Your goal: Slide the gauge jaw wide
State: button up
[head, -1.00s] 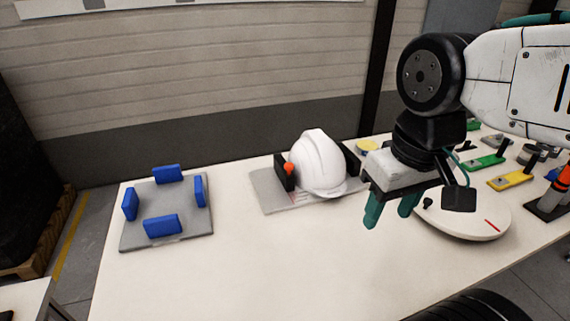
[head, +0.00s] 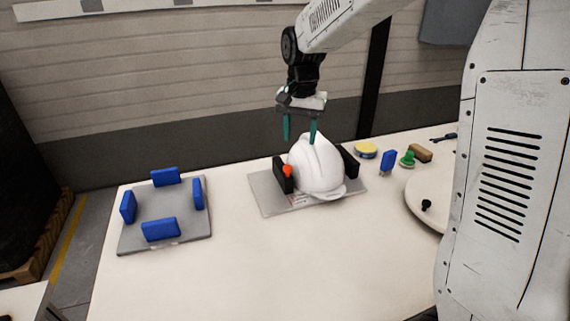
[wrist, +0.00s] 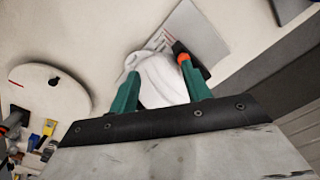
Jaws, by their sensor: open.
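The gauge is a grey plate (head: 268,196) with two upright black jaws on the table. The left jaw (head: 281,177) carries an orange knob (head: 288,171). The right jaw (head: 349,161) stands behind the helmet's right side. A white helmet shell (head: 318,167) sits between the jaws. My gripper (head: 300,132) is open and empty, pointing down above the helmet and the knobbed jaw. In the wrist view, the helmet (wrist: 160,80) shows between my green fingertips, and the orange knob (wrist: 184,59) appears beside the right finger, which partly covers the black jaw.
A grey plate with blue blocks (head: 160,228) lies to the left. A round white turntable (head: 425,190) with a black knob is at the right. A yellow tin (head: 365,150), a small blue block (head: 388,162) and a green item (head: 407,159) stand behind. The front middle table is clear.

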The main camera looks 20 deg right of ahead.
jog(key=m, duration=0.2)
send_over(288, 166)
notch_tip(288, 166, down, 7)
jog(key=shift+s+a+r, duration=0.1)
jog(key=shift+a, duration=0.05)
notch_tip(288, 166, down, 8)
jog(key=shift+r, duration=0.2)
